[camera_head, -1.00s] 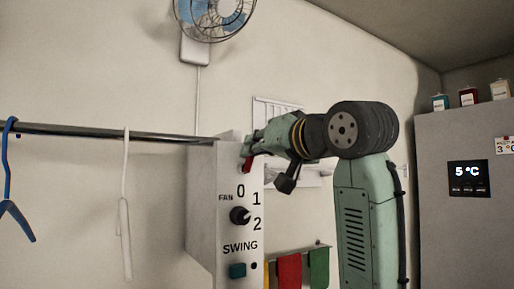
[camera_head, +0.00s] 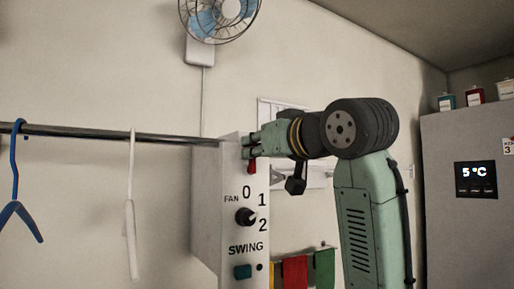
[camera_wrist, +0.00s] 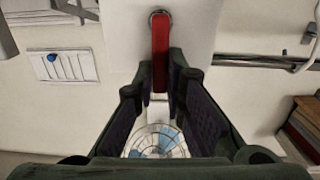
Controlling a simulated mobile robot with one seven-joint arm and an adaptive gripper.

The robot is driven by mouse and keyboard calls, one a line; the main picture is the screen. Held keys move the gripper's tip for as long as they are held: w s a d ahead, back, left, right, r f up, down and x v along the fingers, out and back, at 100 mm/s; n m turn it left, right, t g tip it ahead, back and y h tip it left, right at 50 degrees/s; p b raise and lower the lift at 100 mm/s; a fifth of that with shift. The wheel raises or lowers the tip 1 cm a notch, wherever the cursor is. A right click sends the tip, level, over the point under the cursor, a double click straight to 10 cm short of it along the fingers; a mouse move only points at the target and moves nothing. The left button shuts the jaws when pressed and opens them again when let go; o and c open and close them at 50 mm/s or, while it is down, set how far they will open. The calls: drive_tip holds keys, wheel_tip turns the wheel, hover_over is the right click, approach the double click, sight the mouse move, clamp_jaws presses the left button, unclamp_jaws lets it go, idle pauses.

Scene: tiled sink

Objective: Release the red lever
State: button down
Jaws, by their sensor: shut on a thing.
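The red lever (camera_wrist: 160,52) juts from the pale face of the fan control box (camera_head: 222,225). In the wrist view its pivot is at the top and its free end lies between the fingertips. In the head view a small part of the lever (camera_head: 252,168) shows below my gripper (camera_head: 252,146), at the box's upper right. My gripper, also in the wrist view (camera_wrist: 160,85), is shut on the lever, its two fingers on either side. The fingers hide part of the lever in the head view.
A metal rail (camera_head: 90,133) with a blue hanger (camera_head: 17,185) and a white hanger (camera_head: 130,215) runs left. A wall fan (camera_head: 218,15) is above; a fridge (camera_head: 445,220) stands right.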

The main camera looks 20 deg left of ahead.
drive_tip(key=c, duration=1.6)
unclamp_jaws()
drive_tip(key=shift+c, duration=0.2)
drive_tip(key=v, duration=1.2)
drive_tip(key=shift+s+d, duration=0.1)
drive_tip(key=shift+s, duration=0.05)
